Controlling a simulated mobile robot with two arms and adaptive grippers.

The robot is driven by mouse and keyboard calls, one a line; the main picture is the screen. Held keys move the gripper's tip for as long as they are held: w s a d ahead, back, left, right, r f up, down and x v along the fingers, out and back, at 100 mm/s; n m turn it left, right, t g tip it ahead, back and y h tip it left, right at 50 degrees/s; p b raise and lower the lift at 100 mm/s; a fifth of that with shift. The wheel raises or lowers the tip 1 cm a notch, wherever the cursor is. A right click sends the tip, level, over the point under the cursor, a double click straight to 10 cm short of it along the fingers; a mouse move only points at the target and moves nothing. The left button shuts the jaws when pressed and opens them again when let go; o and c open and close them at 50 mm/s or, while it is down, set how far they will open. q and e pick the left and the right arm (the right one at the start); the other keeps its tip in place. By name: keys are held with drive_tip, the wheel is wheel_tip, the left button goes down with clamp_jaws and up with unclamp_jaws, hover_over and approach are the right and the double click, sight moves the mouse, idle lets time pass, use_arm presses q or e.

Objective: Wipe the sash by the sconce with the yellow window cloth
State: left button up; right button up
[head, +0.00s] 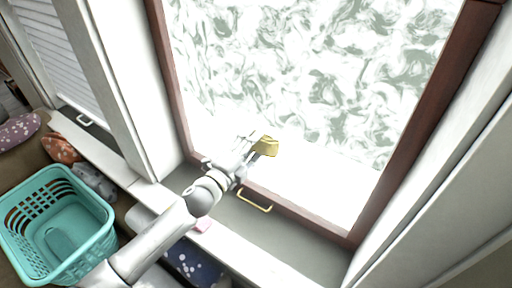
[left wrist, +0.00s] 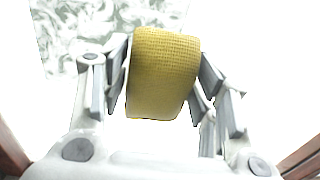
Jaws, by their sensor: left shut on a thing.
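My left gripper (head: 254,150) is shut on the yellow window cloth (head: 265,145), in front of the lower left part of the window. The cloth, folded into a thick pad, also shows in the left wrist view (left wrist: 163,72) between the two fingers (left wrist: 160,85). The sash (head: 171,75) is a reddish-brown frame around a marbled, bright pane (head: 310,70). A brass handle (head: 254,207) sits at its bottom rail, below the gripper. I cannot tell whether the cloth touches the pane. No sconce shows in these views. My right gripper is not in view.
A teal basket (head: 85,212) stands at the lower left. Cushions, one dark blue with spots (head: 190,262), lie below. A second window with a blind (head: 58,50) is at the left.

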use_arm(q)
drive_tip(key=shift+w+a+r, duration=0.15)
drive_tip(key=shift+w+a, duration=0.55)
drive_tip(key=shift+a, duration=0.15)
drive_tip(key=shift+s+a, duration=0.1)
drive_tip(key=shift+p+v, duration=0.9)
drive_tip(key=shift+v, duration=1.85)
drive_tip(key=shift+s, duration=0.1)
drive_tip(key=shift+v, duration=1.45)
